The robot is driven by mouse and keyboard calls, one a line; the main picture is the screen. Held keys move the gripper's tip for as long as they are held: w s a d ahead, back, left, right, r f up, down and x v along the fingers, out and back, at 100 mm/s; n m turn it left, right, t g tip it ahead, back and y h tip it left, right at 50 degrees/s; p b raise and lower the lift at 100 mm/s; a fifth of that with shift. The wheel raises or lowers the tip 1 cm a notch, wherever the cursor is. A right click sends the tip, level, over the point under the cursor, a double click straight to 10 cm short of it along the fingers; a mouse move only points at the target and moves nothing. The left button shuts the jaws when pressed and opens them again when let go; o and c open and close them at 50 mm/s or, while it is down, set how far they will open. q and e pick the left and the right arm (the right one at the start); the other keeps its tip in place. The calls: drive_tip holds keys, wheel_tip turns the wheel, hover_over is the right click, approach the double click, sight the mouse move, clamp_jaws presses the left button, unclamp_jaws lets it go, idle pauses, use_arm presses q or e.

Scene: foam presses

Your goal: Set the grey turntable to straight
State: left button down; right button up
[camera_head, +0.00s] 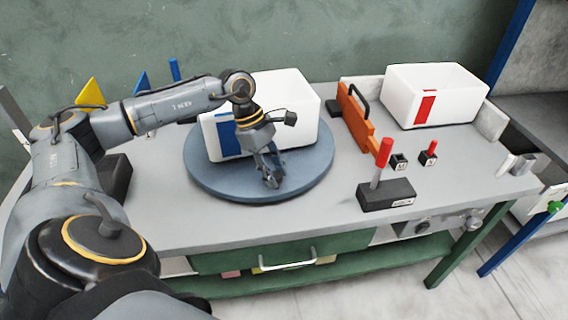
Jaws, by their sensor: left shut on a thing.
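The grey turntable (205,177) is a round blue-grey disc on the left half of the workbench. A white open box (300,115) with a blue label (228,134) stands on it, its labelled face turned to the front left. My left gripper (272,181) points down at the front part of the disc, just before the box. It is shut on a small part at the turntable, which the fingers mostly hide. My right gripper is not in view.
An orange gate (355,118) with a black handle stands right of the turntable. Beyond it is a second white box (435,95) with a red label.

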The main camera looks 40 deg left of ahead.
use_arm(q)
drive_tip(key=shift+s+a+m+b, duration=0.4)
drive_tip(key=shift+s+a+m, duration=0.2)
drive_tip(key=shift+s+a, duration=0.15)
drive_tip(key=c, duration=1)
unclamp_jaws()
drive_tip(key=shift+r, duration=0.15)
drive_tip(key=v, duration=1.1)
drive_tip(key=shift+r, duration=0.4)
drive_tip(key=shift+w+a, duration=0.1)
